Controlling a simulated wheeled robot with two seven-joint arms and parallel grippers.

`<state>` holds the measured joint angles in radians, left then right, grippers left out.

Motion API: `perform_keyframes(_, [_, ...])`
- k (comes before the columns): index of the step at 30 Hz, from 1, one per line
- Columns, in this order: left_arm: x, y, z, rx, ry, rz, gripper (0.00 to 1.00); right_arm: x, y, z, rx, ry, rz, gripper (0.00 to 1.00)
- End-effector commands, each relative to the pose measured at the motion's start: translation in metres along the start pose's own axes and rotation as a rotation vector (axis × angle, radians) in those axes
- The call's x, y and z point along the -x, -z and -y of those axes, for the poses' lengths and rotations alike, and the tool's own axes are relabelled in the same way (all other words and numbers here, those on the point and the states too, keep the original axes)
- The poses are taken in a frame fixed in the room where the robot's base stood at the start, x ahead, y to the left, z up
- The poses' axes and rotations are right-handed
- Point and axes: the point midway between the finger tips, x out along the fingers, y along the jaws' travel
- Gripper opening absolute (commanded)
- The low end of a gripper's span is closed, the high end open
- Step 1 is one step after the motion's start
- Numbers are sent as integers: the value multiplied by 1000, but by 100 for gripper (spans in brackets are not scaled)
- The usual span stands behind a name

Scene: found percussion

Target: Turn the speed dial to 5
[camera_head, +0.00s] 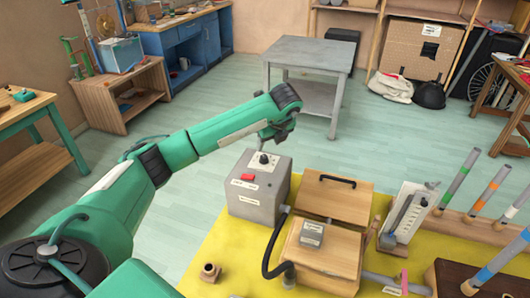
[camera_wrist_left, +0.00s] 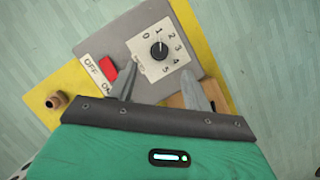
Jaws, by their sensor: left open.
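The speed dial (camera_wrist_left: 159,50) is a black knob on a white plate marked 0 to 5, on top of a grey box (camera_head: 258,203). The dial also shows small in the head view (camera_head: 263,159). Its pale pointer mark seems to face near 1, though it is small. My left gripper (camera_head: 280,136) is above the box, beyond and a little right of the dial in the head view. In the left wrist view its two fingers (camera_wrist_left: 160,72) are spread apart and empty, with the dial visible just past the tips. My right gripper is not in view.
A red switch (camera_wrist_left: 108,70) marked OFF sits beside the dial plate. The box stands on a yellow table (camera_head: 222,243). A black hose (camera_head: 271,250) runs from the box to a wooden box (camera_head: 330,240). A grey table (camera_head: 308,52) stands behind, with open floor between.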

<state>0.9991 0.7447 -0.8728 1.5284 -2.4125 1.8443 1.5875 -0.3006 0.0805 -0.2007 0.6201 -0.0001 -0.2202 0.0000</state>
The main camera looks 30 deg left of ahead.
Motion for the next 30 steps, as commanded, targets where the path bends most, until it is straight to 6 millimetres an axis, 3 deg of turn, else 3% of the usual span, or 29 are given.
perform_keyframes(6, [-44,0,0,-1,-4,-2,50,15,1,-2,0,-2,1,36])
perform_keyframes(12, [-72,0,0,-1,-1,-2,50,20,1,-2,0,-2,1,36])
perform_keyframes(24, [-81,1,0,-2,2,-1,50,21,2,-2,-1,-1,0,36])
perform_keyframes(25, [-81,1,0,-2,2,-1,48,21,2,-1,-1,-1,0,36])
perform_keyframes(30, [-81,1,0,-2,2,-1,15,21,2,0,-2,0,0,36])
